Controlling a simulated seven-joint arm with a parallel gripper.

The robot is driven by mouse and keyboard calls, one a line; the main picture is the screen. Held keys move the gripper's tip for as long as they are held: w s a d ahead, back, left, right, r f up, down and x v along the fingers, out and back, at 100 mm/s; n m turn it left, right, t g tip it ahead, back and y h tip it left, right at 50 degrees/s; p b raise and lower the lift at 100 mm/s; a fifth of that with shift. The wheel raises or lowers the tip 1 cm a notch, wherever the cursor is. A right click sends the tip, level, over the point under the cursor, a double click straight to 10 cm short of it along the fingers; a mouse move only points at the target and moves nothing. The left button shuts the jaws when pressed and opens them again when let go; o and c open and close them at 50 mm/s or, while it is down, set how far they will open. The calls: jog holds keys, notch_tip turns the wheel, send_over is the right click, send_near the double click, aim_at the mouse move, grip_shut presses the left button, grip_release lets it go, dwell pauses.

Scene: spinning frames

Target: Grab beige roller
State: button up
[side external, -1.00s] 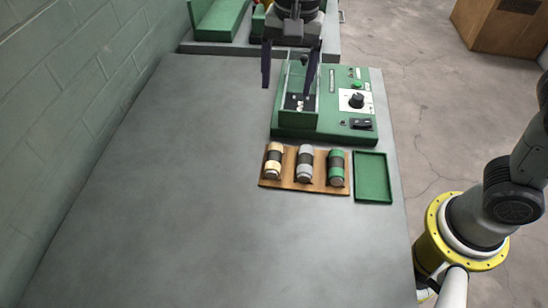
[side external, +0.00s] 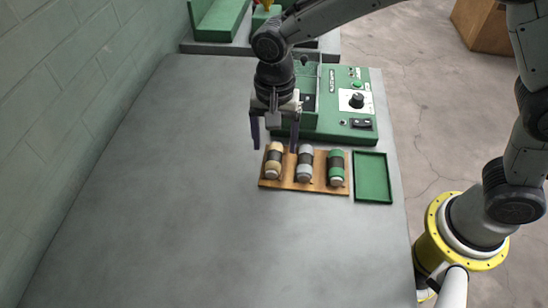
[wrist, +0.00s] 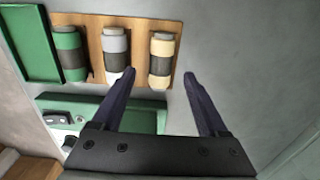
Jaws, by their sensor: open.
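The beige roller (side external: 273,161) with a dark middle band lies in the left place of a wooden rack (side external: 313,186) on the grey table. In the wrist view, the beige roller (wrist: 162,50) is the rightmost of the three, ahead of my fingertips and between their lines. My gripper (side external: 274,149) is open and empty, above and near the far end of the beige roller. Its two dark fingers (wrist: 158,73) are spread apart in the wrist view. I cannot tell the exact height of the fingertips above the roller.
A grey roller (side external: 305,163) and a green roller (side external: 336,167) lie beside it in the rack. A green tray (side external: 373,177) is right of the rack. A green machine with a knob (side external: 357,101) stands behind. The table's left side is clear.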

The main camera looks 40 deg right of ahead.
aim_at(274, 155)
jog(key=f, duration=0.4)
jog(key=shift+s+a, duration=0.15)
jog(key=shift+a, duration=0.05)
grip_shut()
